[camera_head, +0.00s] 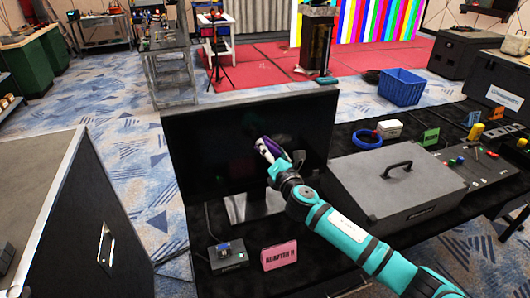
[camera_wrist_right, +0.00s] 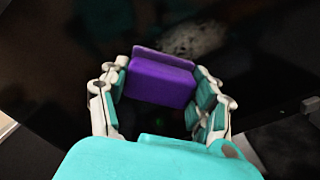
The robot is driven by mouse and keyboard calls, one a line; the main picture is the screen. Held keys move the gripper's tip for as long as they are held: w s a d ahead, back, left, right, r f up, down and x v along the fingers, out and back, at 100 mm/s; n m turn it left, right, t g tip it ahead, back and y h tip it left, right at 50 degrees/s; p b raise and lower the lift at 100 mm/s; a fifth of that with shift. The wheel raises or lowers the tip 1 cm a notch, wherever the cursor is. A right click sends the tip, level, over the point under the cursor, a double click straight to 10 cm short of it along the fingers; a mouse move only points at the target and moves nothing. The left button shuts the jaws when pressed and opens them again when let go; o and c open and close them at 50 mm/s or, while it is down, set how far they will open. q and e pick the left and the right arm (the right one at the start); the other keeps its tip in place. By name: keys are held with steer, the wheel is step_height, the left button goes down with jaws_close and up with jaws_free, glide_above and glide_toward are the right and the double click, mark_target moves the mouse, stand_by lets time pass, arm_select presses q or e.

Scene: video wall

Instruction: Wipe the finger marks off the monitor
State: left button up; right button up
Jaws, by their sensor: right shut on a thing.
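The monitor (camera_head: 215,140) stands upright on a silver stand at the back of the black table, its dark screen facing me. My right gripper (camera_head: 268,150) is at the middle of the screen, shut on a purple block-shaped wiper (camera_wrist_right: 160,80). In the right wrist view the wiper sits between both fingers, close to the screen; I cannot tell if it touches. Pale greyish finger marks (camera_wrist_right: 193,40) show on the screen just beyond the wiper. A faint smudge also shows in the head view, above the gripper. My left gripper is not in view.
A grey lidded case (camera_head: 395,180) is right of the monitor. A pink label card (camera_head: 279,255) and a small black device (camera_head: 228,255) stand in front. A blue tape ring (camera_head: 367,139) and blue basket (camera_head: 401,86) are behind the case.

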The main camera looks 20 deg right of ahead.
mark_target(293, 139)
steer(key=shift+w+d, duration=0.1)
steer(key=shift+d, duration=2.5)
steer(key=shift+w+d+r, duration=0.1)
steer(key=shift+d, duration=1.6)
steer(key=shift+s+f, duration=0.2)
steer(key=shift+s, duration=0.65)
steer(key=shift+s+r+p, duration=0.1)
steer(key=shift+s+p, duration=0.45)
steer(key=shift+s, duration=1.55)
steer(key=shift+s, duration=0.1)
steer(key=s, duration=0.2)
steer(key=shift+s+d, duration=0.1)
steer(key=shift+s, duration=0.3)
